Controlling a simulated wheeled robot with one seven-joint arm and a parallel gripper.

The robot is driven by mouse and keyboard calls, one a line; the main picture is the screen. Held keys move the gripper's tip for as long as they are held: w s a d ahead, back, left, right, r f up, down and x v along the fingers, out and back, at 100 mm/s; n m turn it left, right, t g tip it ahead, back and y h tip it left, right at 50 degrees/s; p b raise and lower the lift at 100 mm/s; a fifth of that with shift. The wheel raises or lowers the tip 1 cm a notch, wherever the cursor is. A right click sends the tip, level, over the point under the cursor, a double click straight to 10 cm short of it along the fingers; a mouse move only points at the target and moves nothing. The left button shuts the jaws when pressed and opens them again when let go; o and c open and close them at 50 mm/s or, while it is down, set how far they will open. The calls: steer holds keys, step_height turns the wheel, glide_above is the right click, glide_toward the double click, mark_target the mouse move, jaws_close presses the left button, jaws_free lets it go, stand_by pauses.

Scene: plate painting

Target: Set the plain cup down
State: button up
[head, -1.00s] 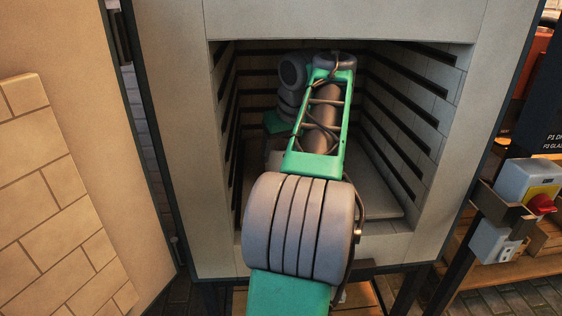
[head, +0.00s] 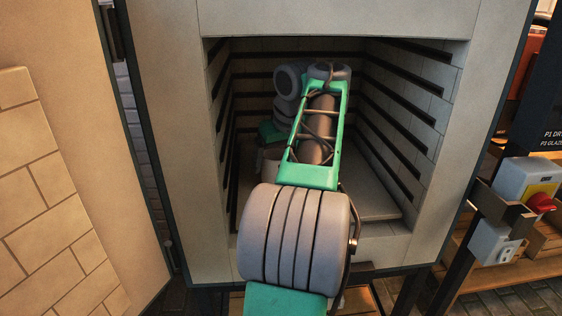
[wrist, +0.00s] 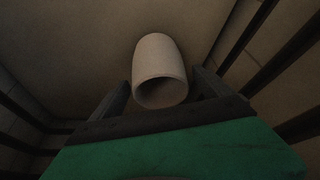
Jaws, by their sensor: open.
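The plain cup (wrist: 160,68) is pale and unpainted. In the wrist view it is just beyond my gripper (wrist: 163,88), with its open mouth facing the camera. The two dark fingers are spread, one on each side of the cup's near end, with a gap showing at least on the left. In the head view a small part of the cup (head: 269,160) shows inside the kiln, left of my forearm. My fingers are hidden there behind my arm. The cup appears to be at the kiln shelf (head: 375,200); its contact with the shelf is not clear.
The kiln chamber has brick walls with dark grooves (head: 405,98) close on both sides of my arm. Bare shelf shows to the right of the arm. The open brick-lined door (head: 50,200) is at left. A control box with a red knob (head: 540,203) is at right.

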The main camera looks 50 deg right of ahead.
steer(key=s+a+r+p, duration=0.1)
steer(key=s+a, duration=0.2)
steer(key=s, duration=0.3)
steer(key=s+a+r+p, duration=0.2)
steer(key=s+a, duration=0.1)
steer(key=s, duration=0.2)
steer(key=shift+s, duration=0.4)
